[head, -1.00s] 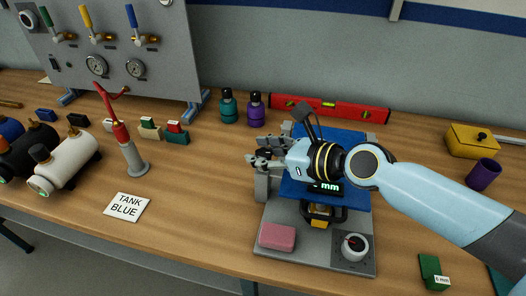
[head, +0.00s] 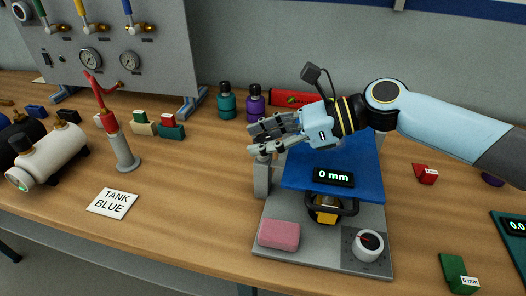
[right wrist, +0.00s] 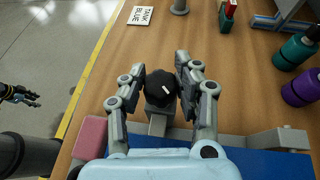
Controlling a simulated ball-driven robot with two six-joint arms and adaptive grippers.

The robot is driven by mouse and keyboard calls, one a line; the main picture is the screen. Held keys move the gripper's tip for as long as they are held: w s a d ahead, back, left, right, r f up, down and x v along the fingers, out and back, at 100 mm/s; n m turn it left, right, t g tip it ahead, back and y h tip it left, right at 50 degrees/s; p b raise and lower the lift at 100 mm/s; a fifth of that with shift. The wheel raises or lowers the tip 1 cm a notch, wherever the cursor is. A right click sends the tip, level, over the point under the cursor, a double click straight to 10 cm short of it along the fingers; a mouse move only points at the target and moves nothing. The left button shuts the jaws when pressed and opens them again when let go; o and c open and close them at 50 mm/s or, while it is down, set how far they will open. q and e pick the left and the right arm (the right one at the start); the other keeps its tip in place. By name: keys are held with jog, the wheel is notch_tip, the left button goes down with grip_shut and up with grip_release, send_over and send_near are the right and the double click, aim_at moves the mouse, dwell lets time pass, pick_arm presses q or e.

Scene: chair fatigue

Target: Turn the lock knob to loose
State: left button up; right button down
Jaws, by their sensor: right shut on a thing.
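The lock knob (right wrist: 161,88) is dark with a white mark on its top, seen in the right wrist view on a grey post. My right gripper (right wrist: 172,85) has a finger on each side of the knob and is shut on it. In the head view my right gripper (head: 258,140) is at the left edge of the fixture, and its fingers hide the knob. A blue plate (head: 300,175) with a "0 mm" display (head: 333,177) lies beside it. My left gripper (right wrist: 20,95) shows small at the left of the right wrist view; its jaw opening is unclear.
On the grey base (head: 318,252) are a pink block (head: 279,234) and a white dial (head: 367,246). Teal (head: 226,101) and purple (head: 255,102) bottles stand behind. A "TANK BLUE" card (head: 112,203) lies left, with bare table between it and the fixture.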

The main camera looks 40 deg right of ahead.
jog(key=n+g+y+b, duration=0.1)
jog(key=n+g, duration=0.1)
jog(key=n+g+y+b, duration=0.1)
jog(key=n+g, duration=0.1)
jog(key=shift+w+n+g+y, duration=0.1)
jog(key=shift+n+g+y, duration=0.2)
jog(key=shift+g, duration=0.1)
jog(key=n+g+b, duration=0.1)
jog(key=n+g, duration=0.1)
jog(key=shift+g+y, duration=0.3)
jog(key=shift+g, duration=0.1)
jog(key=shift+n+g+b, duration=0.35)
jog(key=shift+n+g, duration=0.95)
jog(key=shift+s+f, duration=0.1)
jog(key=shift+s, duration=0.1)
jog(key=c, duration=0.9)
grip_release()
